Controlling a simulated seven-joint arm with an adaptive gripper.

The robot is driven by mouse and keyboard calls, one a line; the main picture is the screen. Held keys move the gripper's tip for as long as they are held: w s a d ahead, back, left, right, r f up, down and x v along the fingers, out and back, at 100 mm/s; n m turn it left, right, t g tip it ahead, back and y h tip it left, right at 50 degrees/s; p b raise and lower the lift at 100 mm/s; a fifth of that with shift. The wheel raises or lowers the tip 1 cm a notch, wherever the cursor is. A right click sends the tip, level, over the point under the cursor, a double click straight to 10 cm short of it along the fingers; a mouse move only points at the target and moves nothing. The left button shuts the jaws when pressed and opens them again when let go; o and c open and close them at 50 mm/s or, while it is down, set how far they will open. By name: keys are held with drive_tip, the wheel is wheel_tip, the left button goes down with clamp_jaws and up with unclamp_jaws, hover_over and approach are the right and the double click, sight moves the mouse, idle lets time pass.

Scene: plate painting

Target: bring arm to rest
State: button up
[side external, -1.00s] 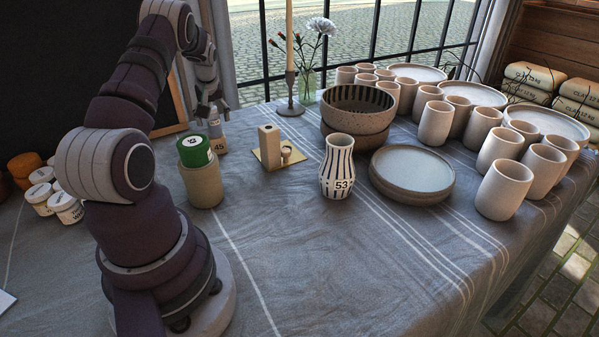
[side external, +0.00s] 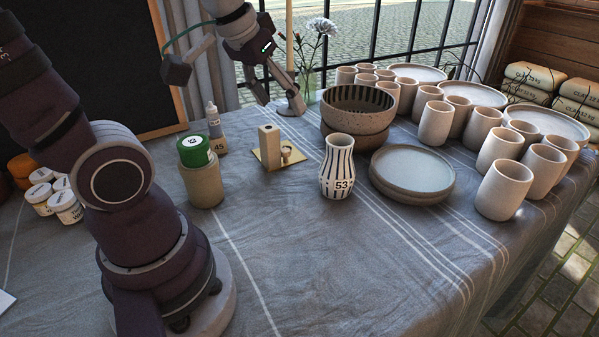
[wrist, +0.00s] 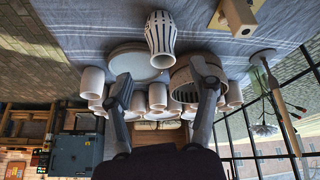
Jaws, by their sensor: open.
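My gripper (side external: 281,101) is open and empty, with its two fingers spread. In the side external view it hangs at the back of the table, in front of the window. One finger overlaps the candle holder in the picture; I cannot tell whether they touch. In the wrist view the open fingers (wrist: 160,80) frame a stack of plates (wrist: 133,64), a bowl (wrist: 188,82) and cups behind them, with nothing between the fingertips. My arm reaches in from the left and partly leaves the top of the picture.
A striped vase (side external: 337,168) stands mid-table. Several cups (side external: 503,189) fill the right. The front of the cloth is clear.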

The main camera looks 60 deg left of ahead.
drive_tip(key=s+d+f+m+h, duration=0.1)
drive_tip(key=s+d+m, duration=0.3)
drive_tip(key=d, duration=0.1)
drive_tip(key=shift+s+d+f+t, duration=0.15)
drive_tip(key=shift+d+f+t, duration=0.15)
drive_tip(key=shift+d, duration=0.05)
idle(0.8)
